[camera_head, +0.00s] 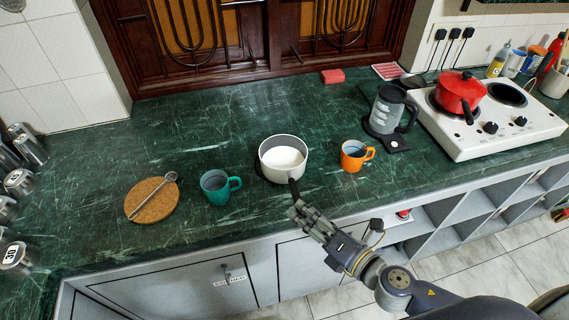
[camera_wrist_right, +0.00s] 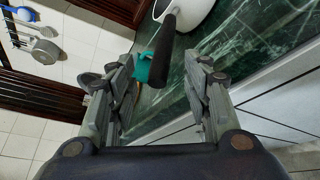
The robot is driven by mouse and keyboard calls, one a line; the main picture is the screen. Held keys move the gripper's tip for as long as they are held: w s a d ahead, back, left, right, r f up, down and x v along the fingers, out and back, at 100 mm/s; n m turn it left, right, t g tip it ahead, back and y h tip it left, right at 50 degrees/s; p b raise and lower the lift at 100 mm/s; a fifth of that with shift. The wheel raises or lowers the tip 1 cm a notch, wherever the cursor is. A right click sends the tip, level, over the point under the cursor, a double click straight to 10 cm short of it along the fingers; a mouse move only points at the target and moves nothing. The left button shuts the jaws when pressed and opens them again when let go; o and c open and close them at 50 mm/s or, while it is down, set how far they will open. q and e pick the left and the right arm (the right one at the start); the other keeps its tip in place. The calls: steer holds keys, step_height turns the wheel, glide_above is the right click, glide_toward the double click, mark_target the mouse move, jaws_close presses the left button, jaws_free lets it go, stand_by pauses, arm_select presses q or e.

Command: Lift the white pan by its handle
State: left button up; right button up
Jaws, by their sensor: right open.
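The white pan (camera_head: 283,158) stands upright on the green marble counter, and white contents show inside it. Its dark handle (camera_head: 294,188) points toward the counter's front edge. My right gripper (camera_head: 297,207) is at the handle's near end. In the right wrist view, the pan (camera_wrist_right: 190,10) is at the top and its black handle (camera_wrist_right: 166,60) reaches down toward the space between the two fingers. The right gripper (camera_wrist_right: 163,85) is open, with a gap on both sides of the handle. My left gripper is not in view.
A teal mug (camera_head: 215,187) stands left of the pan and an orange mug (camera_head: 353,156) right of it. A round cork board (camera_head: 150,208) holds a metal utensil. A kettle (camera_head: 388,110) and a hob (camera_head: 490,135) with a red pot (camera_head: 460,90) are farther right. Counter behind the pan is clear.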

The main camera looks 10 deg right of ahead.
steer(key=shift+x, duration=1.1)
steer(key=shift+c, duration=0.5)
jaws_close()
steer(key=shift+w+r, duration=0.1)
steer(key=shift+r, duration=0.15)
